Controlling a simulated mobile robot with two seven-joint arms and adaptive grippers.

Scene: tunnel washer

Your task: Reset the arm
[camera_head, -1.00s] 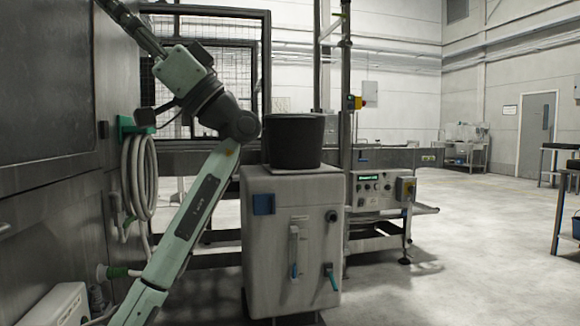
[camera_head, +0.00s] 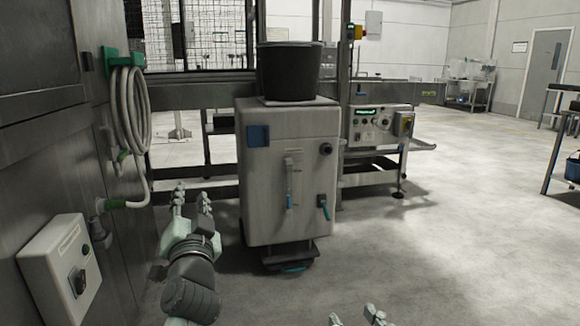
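My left gripper (camera_head: 192,194) is in the lower left of the head view, in front of the grey-white cabinet and a little left of it. Its two fingers point up and away from me, with a gap between them and nothing held. My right gripper (camera_head: 355,316) shows only as fingertips at the bottom edge, right of the middle. The fingertips stand apart with bare floor between them; the rest of that arm is out of view.
A grey-white cabinet (camera_head: 290,180) carries a black bucket (camera_head: 288,72). A coiled white hose (camera_head: 132,110) hangs on the metal wall at left, above a switch box (camera_head: 62,265). A control panel (camera_head: 378,124) stands behind. The floor at right is open.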

